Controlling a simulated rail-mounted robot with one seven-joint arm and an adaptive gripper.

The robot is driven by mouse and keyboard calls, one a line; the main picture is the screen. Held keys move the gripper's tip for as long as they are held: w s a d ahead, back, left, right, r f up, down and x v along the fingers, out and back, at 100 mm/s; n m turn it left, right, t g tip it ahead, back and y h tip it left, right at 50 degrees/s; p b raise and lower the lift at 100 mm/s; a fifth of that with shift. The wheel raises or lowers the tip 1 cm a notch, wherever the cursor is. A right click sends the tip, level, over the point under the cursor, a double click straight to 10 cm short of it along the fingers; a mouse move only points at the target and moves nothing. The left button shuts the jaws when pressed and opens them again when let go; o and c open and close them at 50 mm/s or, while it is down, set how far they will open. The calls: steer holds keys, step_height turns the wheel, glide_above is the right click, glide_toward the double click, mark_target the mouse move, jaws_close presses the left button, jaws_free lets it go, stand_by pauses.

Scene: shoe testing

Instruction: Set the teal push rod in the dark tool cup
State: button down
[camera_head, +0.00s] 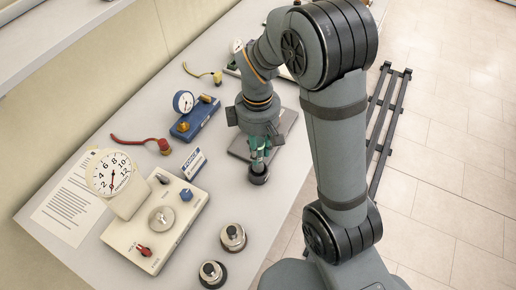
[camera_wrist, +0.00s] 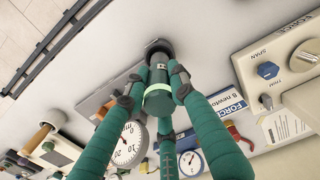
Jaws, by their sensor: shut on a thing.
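My gripper (camera_head: 259,147) has three green fingers and points down at the table. In the wrist view its fingertips (camera_wrist: 161,72) are closed around the teal push rod (camera_wrist: 158,98), which has a pale green band at its near end. The dark tool cup (camera_head: 258,177) stands on the table directly below the fingers; its dark rim shows just beyond the rod in the wrist view (camera_wrist: 158,45). The rod's far end lines up with the cup and overlaps it in view. I cannot tell how deep it sits inside, as the fingers and rod hide the opening.
A grey plate (camera_head: 287,122) lies behind the gripper. A cream force tester (camera_head: 140,240) with a round dial (camera_head: 110,172), a FORCE card (camera_head: 192,164) and a blue gauge block (camera_head: 196,119) stand to the left. Two metal weights (camera_head: 233,237) (camera_head: 212,274) are at the front.

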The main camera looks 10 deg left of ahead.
mark_target(258, 141)
steer(key=shift+f+b, duration=1.9)
steer(key=shift+f, duration=0.25)
steer(key=c, duration=1.4)
jaws_free()
step_height(258, 141, up, 12)
steer(key=shift+r, duration=0.1)
step_height(258, 141, down, 12)
steer(key=shift+f, duration=0.15)
steer(key=shift+r+p, duration=0.4)
steer(key=shift+r, duration=0.05)
